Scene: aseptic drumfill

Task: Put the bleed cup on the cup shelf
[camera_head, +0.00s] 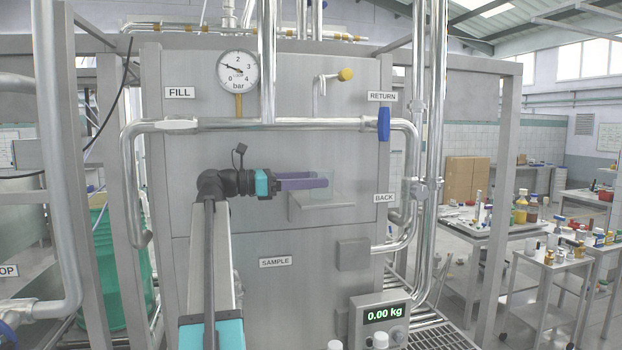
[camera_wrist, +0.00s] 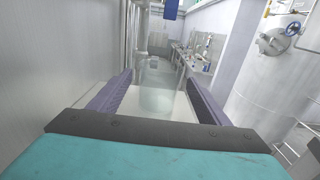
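The bleed cup (camera_head: 321,184) is clear and faint in the head view. It stands upright on the small metal cup shelf (camera_head: 322,210) on the front of the steel cabinet. In the wrist view the cup (camera_wrist: 161,92) shows between the tips of my two purple fingers, over the pale shelf surface (camera_wrist: 128,114). My gripper (camera_head: 327,181) reaches in level from the left at cup height. Its fingers are spread, with a narrow gap seeming to show on each side of the cup. Contact is hard to judge through the clear wall.
A steel pipe with a blue-handled RETURN valve (camera_head: 384,124) runs above the shelf. A grey box (camera_head: 353,254) and a scale display (camera_head: 381,315) reading 0.00 kg are below right. A yellow-knobbed tap (camera_head: 345,75) is above. Carts with bottles stand far right.

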